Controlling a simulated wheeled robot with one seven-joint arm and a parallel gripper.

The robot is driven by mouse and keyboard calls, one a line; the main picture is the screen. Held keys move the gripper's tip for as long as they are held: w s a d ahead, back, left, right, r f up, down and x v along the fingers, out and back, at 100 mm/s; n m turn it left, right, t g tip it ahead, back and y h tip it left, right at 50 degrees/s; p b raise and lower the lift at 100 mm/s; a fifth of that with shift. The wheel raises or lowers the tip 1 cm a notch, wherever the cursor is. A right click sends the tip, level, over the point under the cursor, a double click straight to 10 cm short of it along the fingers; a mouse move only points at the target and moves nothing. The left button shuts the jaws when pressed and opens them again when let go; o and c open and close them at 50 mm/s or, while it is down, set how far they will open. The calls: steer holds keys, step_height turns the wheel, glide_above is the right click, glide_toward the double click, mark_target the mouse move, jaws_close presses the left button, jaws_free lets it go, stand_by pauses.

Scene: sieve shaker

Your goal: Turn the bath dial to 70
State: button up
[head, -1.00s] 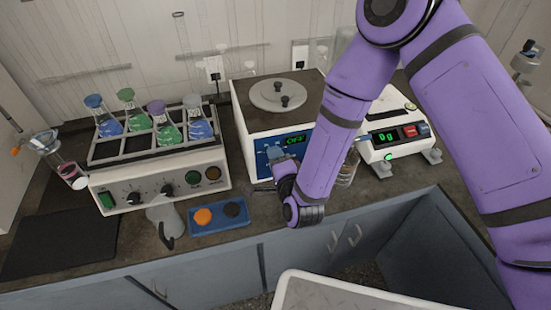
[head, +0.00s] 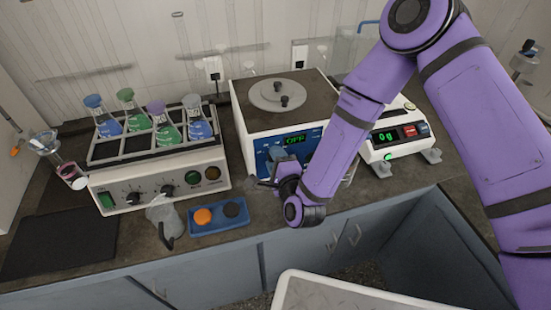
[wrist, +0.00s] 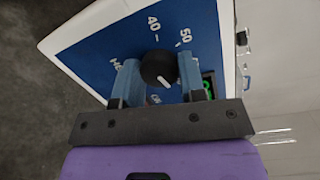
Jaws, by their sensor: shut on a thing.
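The bath dial (wrist: 158,68) is a round black knob with a white pointer line, on a blue panel (wrist: 95,50) in the wrist view. Its pointer is toward the lower right, toward partly covered lettering. The numbers 40 and 50 show above it; the other markings are partly hidden by my fingers. My gripper (wrist: 157,80) is shut on the dial, one blue-grey finger on each side. In the head view, the white water bath (head: 245,118) stands at the middle of the bench, with my gripper (head: 275,157) at its front panel, hiding the dial. Its green display (head: 294,139) appears to read OFF.
A shaker with flasks (head: 160,172) stands left of the bath. A blue tray (head: 218,222) with an orange and a dark disc lies in front. A balance (head: 385,151) reading 0 g stands right, partly behind my arm.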

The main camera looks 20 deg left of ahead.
steer(key=shift+s, duration=0.1)
steer(key=o, duration=0.9)
steer(key=v, duration=1)
steer(key=shift+s+d, duration=0.25)
